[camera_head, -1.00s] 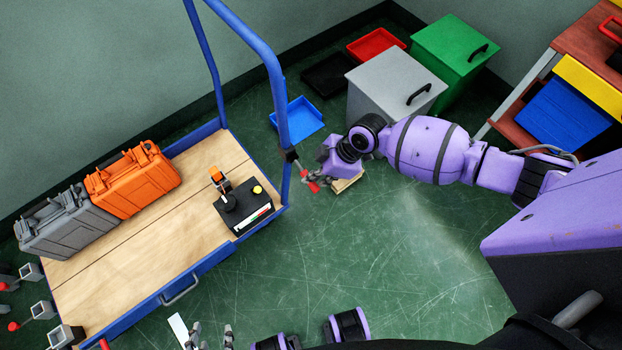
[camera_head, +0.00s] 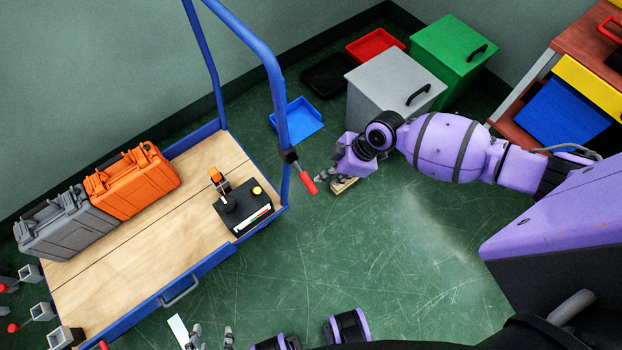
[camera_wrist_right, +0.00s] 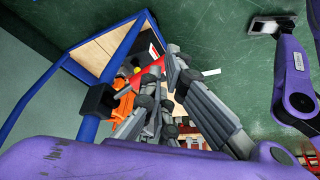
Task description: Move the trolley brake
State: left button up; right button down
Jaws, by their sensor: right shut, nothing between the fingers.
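The trolley (camera_head: 122,238) has a wooden deck and a blue tube frame. Its brake lever has a red handle (camera_head: 308,182) below a black clamp (camera_head: 289,155) on the blue upright, slanting down to the right. My right gripper (camera_head: 322,179) is just right of the red handle, apart from it, shut and empty. In the right wrist view its grey fingers (camera_wrist_right: 165,66) are in front of part of the red handle (camera_wrist_right: 146,68), and the black clamp (camera_wrist_right: 97,101) is to their left. My left gripper (camera_head: 212,333) is open and empty at the bottom edge, partly cut off.
An orange case (camera_head: 132,181), a grey case (camera_head: 65,224) and a black box (camera_head: 243,208) with a yellow button stand on the trolley. A blue tray (camera_head: 297,120), a grey bin (camera_head: 390,85) and a green bin (camera_head: 455,50) are behind.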

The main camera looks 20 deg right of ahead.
jog(key=v, duration=1.1)
